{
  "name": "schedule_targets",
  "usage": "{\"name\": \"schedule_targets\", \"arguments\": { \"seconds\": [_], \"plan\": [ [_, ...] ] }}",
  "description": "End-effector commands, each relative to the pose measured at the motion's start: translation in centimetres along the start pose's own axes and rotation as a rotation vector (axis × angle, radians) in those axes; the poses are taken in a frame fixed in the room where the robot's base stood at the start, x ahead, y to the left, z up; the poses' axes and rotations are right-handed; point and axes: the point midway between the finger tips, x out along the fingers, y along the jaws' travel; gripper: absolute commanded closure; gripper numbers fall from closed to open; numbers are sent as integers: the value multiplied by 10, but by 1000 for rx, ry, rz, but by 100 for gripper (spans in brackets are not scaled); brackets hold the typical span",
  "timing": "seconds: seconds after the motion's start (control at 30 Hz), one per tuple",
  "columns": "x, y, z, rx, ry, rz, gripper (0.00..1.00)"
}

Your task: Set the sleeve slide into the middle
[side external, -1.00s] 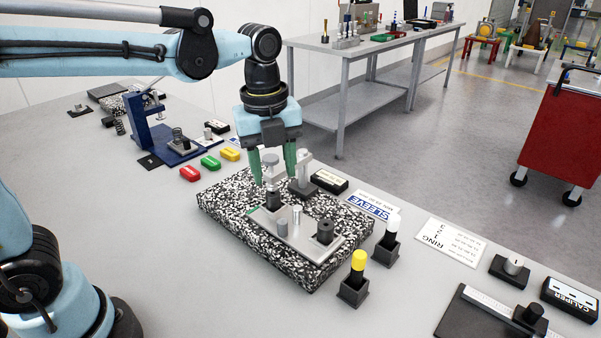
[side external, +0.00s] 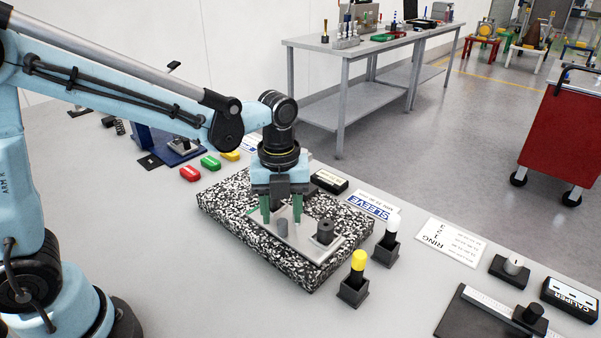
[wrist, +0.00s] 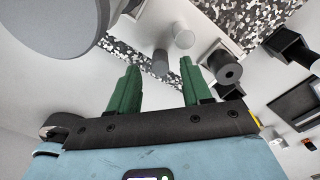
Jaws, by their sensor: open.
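A light metal plate (side external: 270,226) lies on the speckled block. It carries a dark grey cylinder (side external: 283,228) and a dark collar with a hole in its top (side external: 325,230). In the wrist view the dark cylinder (wrist: 160,62), a paler cylinder (wrist: 183,39) and the holed collar (wrist: 228,70) show beyond my fingers. My gripper (side external: 282,215) hangs low over the plate, its green fingers pointing down and spread apart. In the wrist view my gripper (wrist: 160,85) is open, with nothing clearly held. I cannot tell which part is the sleeve slide.
The speckled block (side external: 230,230) sits on the grey table. A SLEEVE card (side external: 373,206), a yellow-topped holder (side external: 355,278) and a white-topped holder (side external: 388,243) stand to its right. Red, green and yellow tags (side external: 210,162) lie behind left. A large pale disc (wrist: 60,20) fills the wrist view's upper left.

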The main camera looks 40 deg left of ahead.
Motion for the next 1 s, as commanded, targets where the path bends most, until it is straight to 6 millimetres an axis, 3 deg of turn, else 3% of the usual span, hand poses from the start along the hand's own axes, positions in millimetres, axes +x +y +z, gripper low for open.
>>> {"name": "schedule_targets", "arguments": {
  "seconds": [0.2, 0.6, 0.9, 1.0],
  "plan": [
    [19, 0, 0, 0, 0, 0, 51],
    [24, 0, 0, 0, 0, 0, 53],
    [24, 0, 0, 0, 0, 0, 99],
    [24, 0, 0, 0, 0, 0, 100]
  ]
}}
